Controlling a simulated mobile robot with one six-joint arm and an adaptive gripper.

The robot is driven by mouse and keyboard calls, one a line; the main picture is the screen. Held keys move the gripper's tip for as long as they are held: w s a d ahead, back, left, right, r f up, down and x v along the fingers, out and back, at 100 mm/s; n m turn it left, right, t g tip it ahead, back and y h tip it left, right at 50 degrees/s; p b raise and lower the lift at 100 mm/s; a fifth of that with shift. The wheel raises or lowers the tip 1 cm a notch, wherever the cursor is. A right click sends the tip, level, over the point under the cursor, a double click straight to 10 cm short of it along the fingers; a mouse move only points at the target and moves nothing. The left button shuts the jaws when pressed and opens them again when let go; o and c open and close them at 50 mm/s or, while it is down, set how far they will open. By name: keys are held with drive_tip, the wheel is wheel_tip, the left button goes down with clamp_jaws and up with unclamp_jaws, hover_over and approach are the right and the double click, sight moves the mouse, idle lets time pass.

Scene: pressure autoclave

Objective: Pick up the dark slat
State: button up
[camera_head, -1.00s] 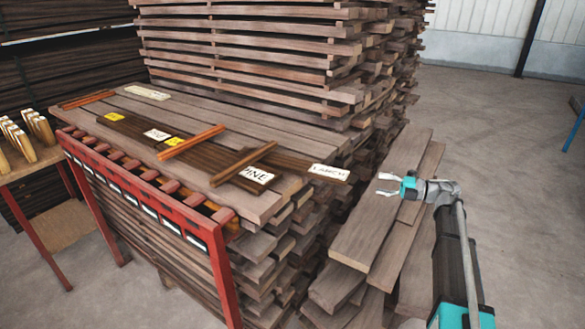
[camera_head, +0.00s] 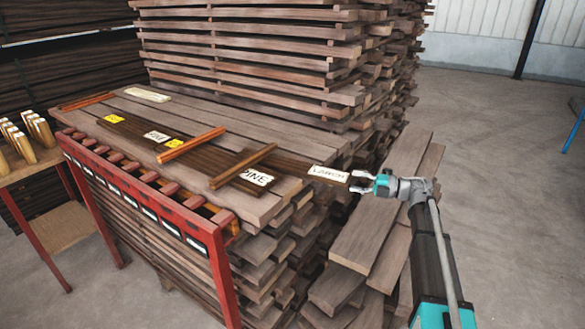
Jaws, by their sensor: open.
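A short dark brown slat (camera_head: 243,166) lies slantwise across darker boards on top of the plank stack, its near end left of the PINE label. My gripper (camera_head: 361,182) is open and empty at the right edge of the stack top. Its fingers point left, close to the white LARCH label (camera_head: 328,174) at the end of a long dark board (camera_head: 287,163). I cannot tell whether the fingers touch that board. The short dark slat is well to the left of my gripper, apart from it.
An orange slat (camera_head: 191,145) lies left of the dark one, near yellow tags (camera_head: 113,119). A white PINE label (camera_head: 257,178) lies nearby. A red rack (camera_head: 140,200) borders the stack's front. A tall plank pile (camera_head: 250,60) stands behind. Floor at right (camera_head: 500,180) is open.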

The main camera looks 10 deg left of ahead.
sight(338, 176)
drive_tip(key=shift+a, duration=0.35)
drive_tip(key=shift+a+r, duration=0.1)
drive_tip(key=shift+a, duration=2.5)
clamp_jaws()
